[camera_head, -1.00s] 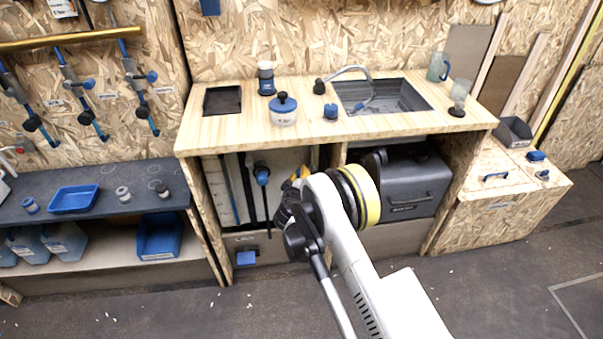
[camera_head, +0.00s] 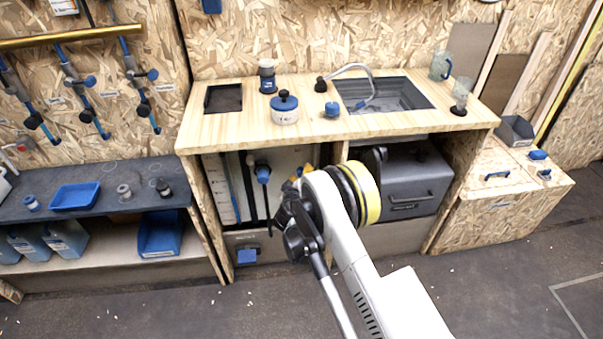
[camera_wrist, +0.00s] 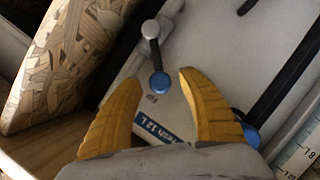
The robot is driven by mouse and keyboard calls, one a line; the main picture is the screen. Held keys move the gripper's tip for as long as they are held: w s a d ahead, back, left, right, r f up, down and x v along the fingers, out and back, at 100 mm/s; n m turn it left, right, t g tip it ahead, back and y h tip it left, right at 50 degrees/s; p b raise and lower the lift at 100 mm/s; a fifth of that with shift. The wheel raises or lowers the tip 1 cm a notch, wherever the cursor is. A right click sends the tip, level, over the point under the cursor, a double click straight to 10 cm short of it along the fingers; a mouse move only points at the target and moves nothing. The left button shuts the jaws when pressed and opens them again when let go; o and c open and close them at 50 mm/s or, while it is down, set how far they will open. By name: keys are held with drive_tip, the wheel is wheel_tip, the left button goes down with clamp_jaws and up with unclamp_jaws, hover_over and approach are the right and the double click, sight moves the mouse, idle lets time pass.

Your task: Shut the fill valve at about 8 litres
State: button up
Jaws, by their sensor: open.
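My gripper (camera_wrist: 155,105) has two yellow fingers, spread apart with nothing between them. Beyond the fingertips in the wrist view is a small dark lever (camera_wrist: 155,58) with a grey knob at one end and a blue knob at the other, on a pale tank (camera_wrist: 200,55) labelled 12 L. A second blue knob (camera_wrist: 246,137) on a black pipe lies beside the right finger and is partly hidden. I cannot tell which is the fill valve. A level scale (camera_wrist: 300,155) is cut off; its water level is not readable. The head view shows the gripper (camera_head: 297,180) under the counter.
The wooden counter (camera_head: 230,125) overhangs the tank bay. A blue knob on a black pipe (camera_head: 263,175) stands left of my gripper. A grey box (camera_head: 405,185) is at the right, beyond a wooden divider. A chipboard panel (camera_wrist: 70,50) flanks the tank in the wrist view.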

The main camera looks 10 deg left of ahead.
drive_tip(key=v, duration=0.6)
drive_tip(key=shift+s, duration=0.15)
